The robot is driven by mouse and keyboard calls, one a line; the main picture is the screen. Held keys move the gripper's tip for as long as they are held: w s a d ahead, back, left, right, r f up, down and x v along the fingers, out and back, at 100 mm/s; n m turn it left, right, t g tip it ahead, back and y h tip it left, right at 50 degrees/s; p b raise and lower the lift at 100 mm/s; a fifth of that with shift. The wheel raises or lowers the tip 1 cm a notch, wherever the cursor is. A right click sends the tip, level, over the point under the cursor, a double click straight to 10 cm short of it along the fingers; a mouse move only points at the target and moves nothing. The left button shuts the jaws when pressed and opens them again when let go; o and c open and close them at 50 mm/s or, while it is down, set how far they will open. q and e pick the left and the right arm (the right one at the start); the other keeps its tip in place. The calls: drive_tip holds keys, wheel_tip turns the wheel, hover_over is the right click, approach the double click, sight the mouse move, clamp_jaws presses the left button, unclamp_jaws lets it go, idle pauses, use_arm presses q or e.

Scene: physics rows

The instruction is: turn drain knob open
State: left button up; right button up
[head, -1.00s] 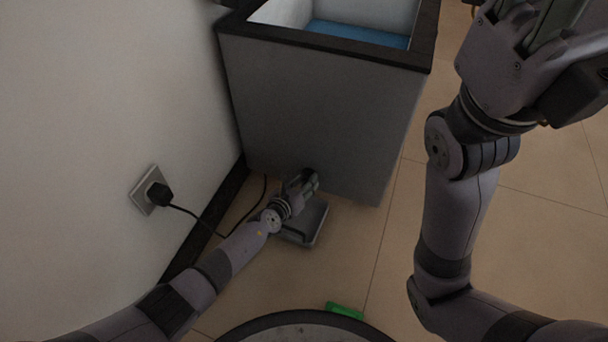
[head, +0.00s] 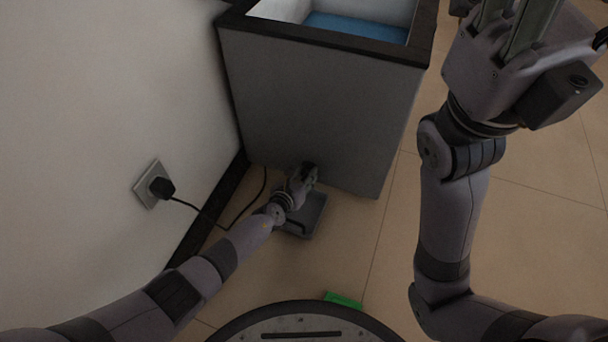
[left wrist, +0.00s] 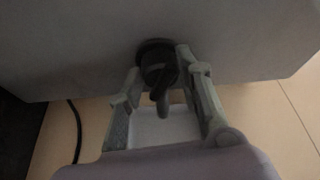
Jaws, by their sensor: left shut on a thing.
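The drain knob (left wrist: 158,68) is a dark round fitting with a short lever or spout hanging below it. It sits low on the front of a grey tank cabinet (head: 320,110). My left gripper (left wrist: 161,64) has a finger on each side of the knob and is shut on it. In the head view my left gripper (head: 309,172) reaches the cabinet's lower front and mostly hides the knob. My right gripper (head: 512,22) is raised at the top right, away from the cabinet; its fingertips are cut off by the frame edge.
A shallow grey tray (head: 317,222) lies on the floor under the knob. Blue contents (head: 355,28) show inside the cabinet's open top. A black plug (head: 162,187) with a cable is in the left wall socket. A green object (head: 343,299) lies near my base.

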use_arm(q)
drive_tip(key=shift+a+f, duration=0.15)
idle(0.4)
drive_tip(key=o, duration=1)
drive_tip(key=shift+c, duration=0.2)
drive_tip(key=shift+o, duration=1)
